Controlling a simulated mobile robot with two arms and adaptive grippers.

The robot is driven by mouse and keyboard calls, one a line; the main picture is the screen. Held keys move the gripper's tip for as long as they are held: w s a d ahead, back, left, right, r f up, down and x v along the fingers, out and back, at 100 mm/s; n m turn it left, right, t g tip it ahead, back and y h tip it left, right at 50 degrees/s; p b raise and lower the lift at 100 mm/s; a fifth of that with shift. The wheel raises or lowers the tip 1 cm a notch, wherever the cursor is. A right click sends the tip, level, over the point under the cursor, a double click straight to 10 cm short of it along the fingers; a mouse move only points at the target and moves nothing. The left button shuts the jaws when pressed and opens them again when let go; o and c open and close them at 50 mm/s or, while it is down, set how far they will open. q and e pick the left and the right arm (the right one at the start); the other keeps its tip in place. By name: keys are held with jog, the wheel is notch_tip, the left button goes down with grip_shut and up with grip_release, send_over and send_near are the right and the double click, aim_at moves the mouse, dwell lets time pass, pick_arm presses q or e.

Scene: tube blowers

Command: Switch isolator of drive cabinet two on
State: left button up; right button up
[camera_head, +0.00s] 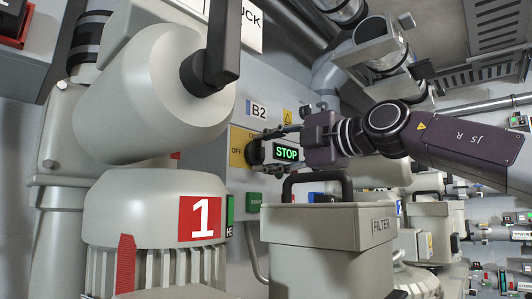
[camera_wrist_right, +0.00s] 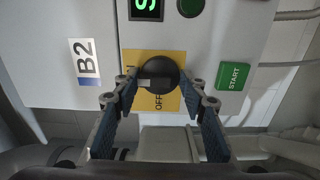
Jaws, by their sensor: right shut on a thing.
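The drive cabinet marked B2 (camera_head: 262,110) stands in the middle of the head view. Its isolator is a black round knob on a yellow plate (camera_head: 238,146) with ON and OFF marks. In the right wrist view the knob (camera_wrist_right: 165,70) sits between my fingers, with a grey bar across it that lies about level in the picture. The OFF mark shows below it, and the ON mark at its left is partly covered. My right gripper (camera_head: 283,133) is at the knob and shut on it; it also shows in the right wrist view (camera_wrist_right: 160,92). My left gripper is out of view.
A green STOP display (camera_head: 287,153) is beside the knob. A green START button (camera_wrist_right: 234,76) is on the cabinet. A grey FILTER box (camera_head: 328,228) with a black handle stands just below my right gripper. Blower 1 (camera_head: 155,210) fills the left side.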

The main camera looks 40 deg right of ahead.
jog(key=o, duration=1.2)
jog(key=shift+c, duration=0.2)
jog(key=s+d, duration=0.1)
jog(key=s, duration=1.1)
